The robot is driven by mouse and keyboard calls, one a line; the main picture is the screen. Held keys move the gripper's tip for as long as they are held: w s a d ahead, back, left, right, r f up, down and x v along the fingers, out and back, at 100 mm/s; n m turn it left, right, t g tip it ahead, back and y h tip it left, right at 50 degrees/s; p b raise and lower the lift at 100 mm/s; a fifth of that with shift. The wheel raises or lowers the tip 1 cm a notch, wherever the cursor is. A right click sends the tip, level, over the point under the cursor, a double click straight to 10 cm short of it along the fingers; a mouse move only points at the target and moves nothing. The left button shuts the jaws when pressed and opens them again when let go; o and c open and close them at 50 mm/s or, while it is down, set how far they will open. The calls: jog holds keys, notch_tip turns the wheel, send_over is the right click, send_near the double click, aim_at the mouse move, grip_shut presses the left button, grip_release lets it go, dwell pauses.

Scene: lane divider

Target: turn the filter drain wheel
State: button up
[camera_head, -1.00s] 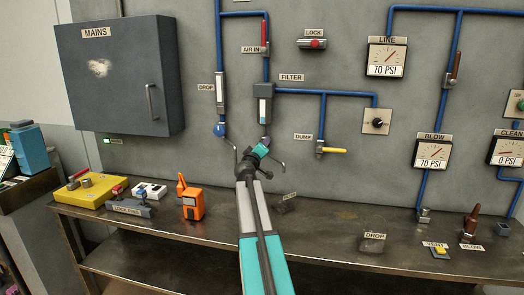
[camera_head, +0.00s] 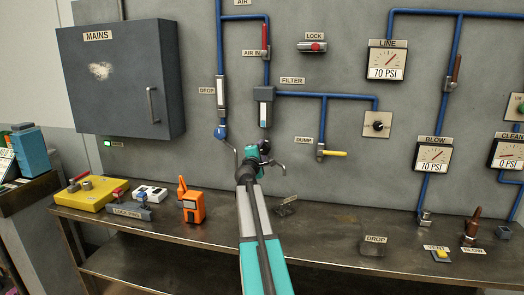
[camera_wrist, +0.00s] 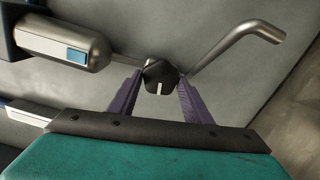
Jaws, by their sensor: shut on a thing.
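The filter drain wheel (camera_wrist: 160,77) is a small black knob with a white mark, under the metal filter bowl (camera_wrist: 75,43) in the wrist view. My gripper (camera_wrist: 160,84) has its two purple fingers on either side of the wheel and is shut on it. In the head view my gripper (camera_head: 260,152) is just below the filter (camera_head: 264,108), by the wall. The wheel is mostly hidden there by my wrist.
A bent metal drain pipe (camera_wrist: 232,45) runs right of the wheel; it also shows in the head view (camera_head: 277,163). The yellow dump lever (camera_head: 335,153) is to the right. The bench (camera_head: 325,222) below holds an orange device (camera_head: 191,205) and a yellow case (camera_head: 88,193).

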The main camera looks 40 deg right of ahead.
jog(key=shift+d+f+n+p, duration=0.15)
jog(key=shift+n+p, duration=0.35)
jog(key=shift+n, duration=1.1)
jog(key=shift+s, duration=0.1)
jog(key=o, duration=1.1)
jog(key=shift+c, duration=0.2)
jog(key=shift+a, duration=0.2)
jog(key=b+v, duration=0.3)
jog(key=v, duration=1)
jog(key=shift+a, duration=0.25)
jog(key=shift+s, duration=0.15)
